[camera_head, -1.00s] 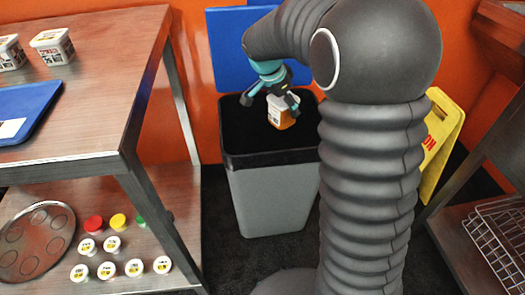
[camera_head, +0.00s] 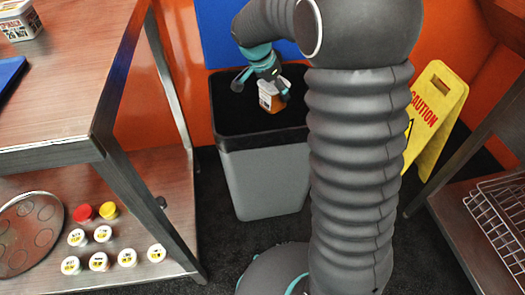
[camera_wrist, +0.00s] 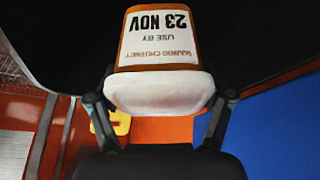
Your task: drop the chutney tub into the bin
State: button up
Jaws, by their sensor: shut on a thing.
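The chutney tub (camera_head: 270,98) is small, with a white label and an orange-brown body. The bin (camera_head: 265,180) is grey with a black rim and a dark inside. In the head view the tub appears over the bin's opening; its exact height above the rim is hard to tell.
A wooden table (camera_head: 70,100) stands at the left, with small lidded pots (camera_head: 98,261) and a round tray (camera_head: 28,232) on its lower shelf. A yellow caution sign (camera_head: 437,115) stands right of the bin. A wire rack (camera_head: 500,215) is at the lower right.

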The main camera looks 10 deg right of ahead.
jog(key=o, duration=1.4)
jog(key=shift+c, duration=0.2)
jog(key=v, duration=1.2)
jog(key=shift+s+f, duration=0.1)
